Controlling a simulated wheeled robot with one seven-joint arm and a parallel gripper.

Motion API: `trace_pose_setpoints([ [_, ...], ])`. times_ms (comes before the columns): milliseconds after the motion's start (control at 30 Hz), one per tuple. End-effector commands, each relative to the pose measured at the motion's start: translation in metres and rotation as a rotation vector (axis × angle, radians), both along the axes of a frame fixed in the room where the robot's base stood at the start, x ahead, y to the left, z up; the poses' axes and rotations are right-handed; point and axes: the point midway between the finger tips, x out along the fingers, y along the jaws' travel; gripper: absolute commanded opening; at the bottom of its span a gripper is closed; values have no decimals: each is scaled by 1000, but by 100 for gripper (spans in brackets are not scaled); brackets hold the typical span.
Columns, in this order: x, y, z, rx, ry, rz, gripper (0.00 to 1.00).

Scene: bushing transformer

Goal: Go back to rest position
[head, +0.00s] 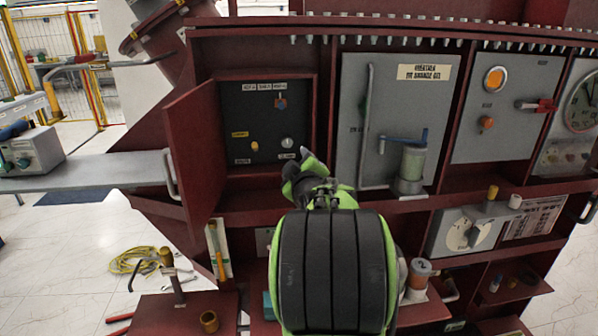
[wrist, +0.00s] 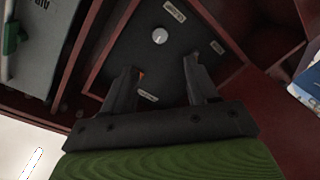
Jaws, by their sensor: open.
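My gripper (wrist: 162,85) is open and empty in the wrist view, with its two dark fingers apart in front of the dark control panel (wrist: 175,50). A round white knob (wrist: 159,36) on that panel shows just beyond the fingertips. In the head view my gripper (head: 303,168) is at the lower right of the open cabinet, near the panel's lower right corner. My green and black arm hides part of the transformer below it. The panel (head: 262,110) carries a yellow knob, a pale knob and a small orange and blue switch.
The red cabinet door (head: 193,150) stands open to the left. A grey panel (head: 392,125) with a long handle and a blue lever (head: 405,138) is to the right. A grey shelf (head: 100,172) juts out left. Yellow hose and tools lie lower left.

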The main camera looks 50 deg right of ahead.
Motion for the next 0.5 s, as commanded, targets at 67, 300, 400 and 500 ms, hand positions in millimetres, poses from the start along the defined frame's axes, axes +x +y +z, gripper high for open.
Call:
trace_pose_setpoints([
  [67,-10,8,1,1,-2,1,59],
  [300,-18,13,2,0,0,0,59],
  [400,-17,13,2,0,1,-1,59],
  [500,-17,13,2,0,1,-1,59],
])
